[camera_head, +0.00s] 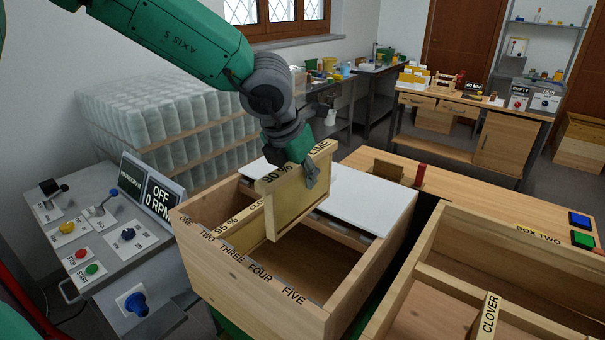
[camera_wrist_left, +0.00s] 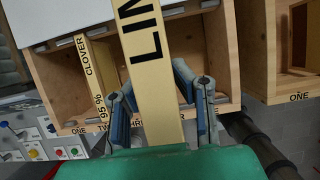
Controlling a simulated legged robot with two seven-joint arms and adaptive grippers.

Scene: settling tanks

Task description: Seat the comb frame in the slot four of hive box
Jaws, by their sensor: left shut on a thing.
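The wrist view shows the gripper's fingers (camera_wrist_left: 160,95) on either side of the bar. The frame is upright over the open hive box (camera_head: 200,255), its lower edge at or just inside the opening; I cannot tell how deep. The box's front rim is marked ONE to FIVE. Another frame (camera_head: 240,225), marked "95 %" and "CLOVER", sits near TWO. Slot four's mark (camera_head: 258,271) is visible and its space looks empty. My right gripper is out of view.
A white cover (camera_head: 365,200) lies over the back of the hive box. Box two (camera_head: 530,258) stands close on the right, with a CLOVER frame (camera_head: 489,315) inside. A control console (camera_head: 110,235) stands left. A red-handled item (camera_head: 420,175) is on the bench behind.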

